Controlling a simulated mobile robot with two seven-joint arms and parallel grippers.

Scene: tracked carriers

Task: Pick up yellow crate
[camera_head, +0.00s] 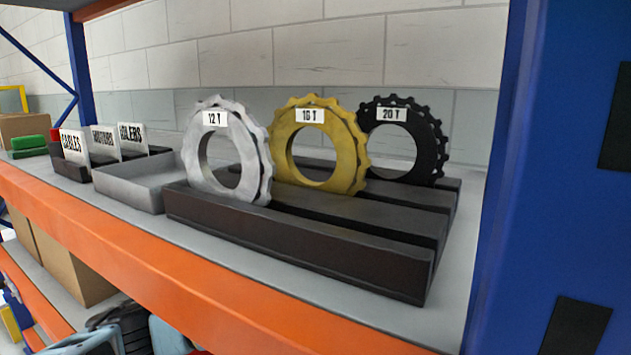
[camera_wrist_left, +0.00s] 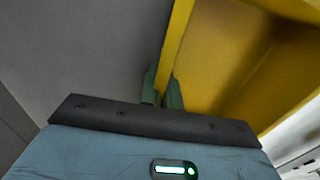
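The yellow crate (camera_wrist_left: 235,60) fills the upper right of the left wrist view, seen close up, with only part of its walls and inside showing. My left gripper (camera_wrist_left: 162,88) has its two green fingers on either side of one thin yellow wall. The fingers are close together, and the wall fills the gap between them. Neither gripper can be made out in the head view, and my right gripper shows in no view. The crate held by the left gripper cannot be identified in the head view.
An orange-edged shelf (camera_head: 185,278) holds silver (camera_head: 255,150), yellow (camera_head: 295,150) and black (camera_head: 437,150) toothed rings on a dark rack (camera_head: 300,240). A grey tray (camera_head: 130,190) and labelled dividers stand left. A blue upright (camera_head: 515,190) bounds the right. Cardboard boxes (camera_head: 70,270) sit below.

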